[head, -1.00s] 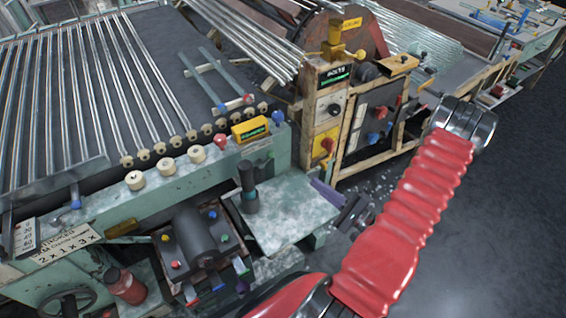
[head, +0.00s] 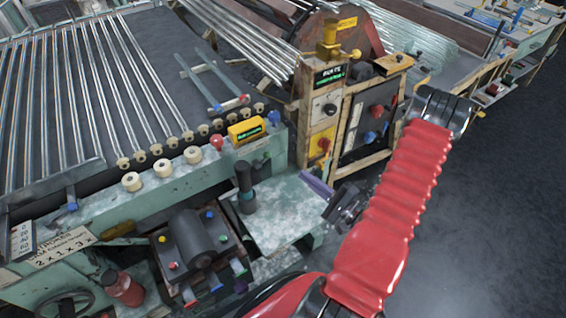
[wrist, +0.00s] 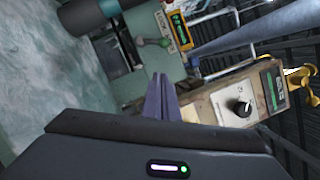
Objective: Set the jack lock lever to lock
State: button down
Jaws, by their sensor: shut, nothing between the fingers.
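My gripper (head: 316,184) is shut and empty, its purple fingers pressed together. In the head view it hangs at the right edge of a pale worn plate, left of the wooden-framed control cabinet.
A dark upright post (head: 245,190) stands on the pale plate (head: 290,215). The yellow display box (head: 246,130) sits on the bench rail. A post with a dial (head: 325,105) and the cabinet (head: 372,118) stand beyond my gripper. Open floor lies to the right.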

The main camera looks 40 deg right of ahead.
jog(key=w+a+r, duration=0.2)
jog(key=w+a, duration=0.2)
jog(key=w, duration=0.4)
jog(key=shift+a+r, duration=0.2)
jog(key=shift+r, duration=0.2)
jog(key=shift+w, duration=0.1)
